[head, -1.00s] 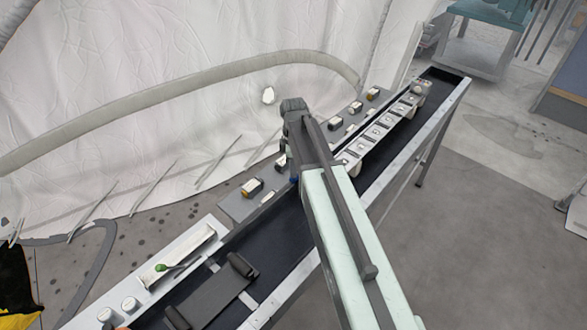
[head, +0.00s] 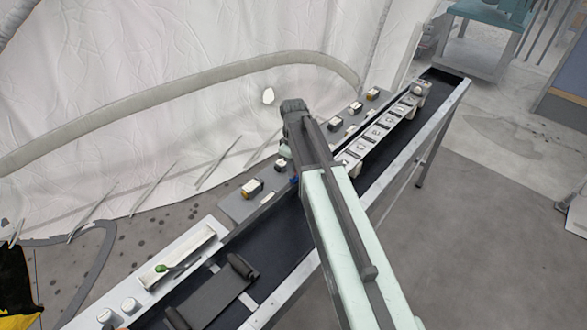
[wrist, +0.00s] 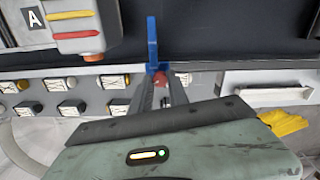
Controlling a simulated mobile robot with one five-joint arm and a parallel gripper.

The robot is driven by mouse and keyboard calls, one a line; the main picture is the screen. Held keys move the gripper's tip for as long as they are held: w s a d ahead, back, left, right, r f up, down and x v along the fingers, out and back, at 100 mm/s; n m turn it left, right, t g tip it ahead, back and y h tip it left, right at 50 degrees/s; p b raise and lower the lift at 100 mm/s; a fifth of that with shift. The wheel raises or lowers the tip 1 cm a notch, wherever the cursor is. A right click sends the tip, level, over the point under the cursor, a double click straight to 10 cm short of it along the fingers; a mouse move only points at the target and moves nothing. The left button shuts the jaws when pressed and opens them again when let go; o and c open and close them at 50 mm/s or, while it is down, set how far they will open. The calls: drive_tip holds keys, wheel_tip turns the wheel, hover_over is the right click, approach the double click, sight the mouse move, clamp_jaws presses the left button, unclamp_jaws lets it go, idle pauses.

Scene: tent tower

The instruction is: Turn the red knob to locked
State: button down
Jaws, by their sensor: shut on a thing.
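The red knob (wrist: 161,78) shows as a small red patch between the two fingers of my gripper (wrist: 160,88) in the wrist view. The fingers are shut on it. A blue upright piece (wrist: 152,45) stands at the fingertips. The knob's pointer and markings are hidden, so its setting cannot be read. In the head view my gripper (head: 291,170) reaches down at the panel's edge beside the dark trough, and my arm hides the knob there.
A block marked A (wrist: 70,20) with yellow and red bars and an orange-red end is close at the left in the wrist view. Several white and amber switches (head: 252,188) line the panel. A green-tipped lever (head: 161,268) is at lower left. A dark trough (head: 275,235) runs alongside.

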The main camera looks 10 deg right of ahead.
drive_tip(key=shift+m, duration=1.6)
drive_tip(key=c, duration=1.3)
unclamp_jaws()
wheel_tip(320, 180, up, 8)
drive_tip(key=p, duration=0.8)
drive_tip(key=shift+f, duration=0.15)
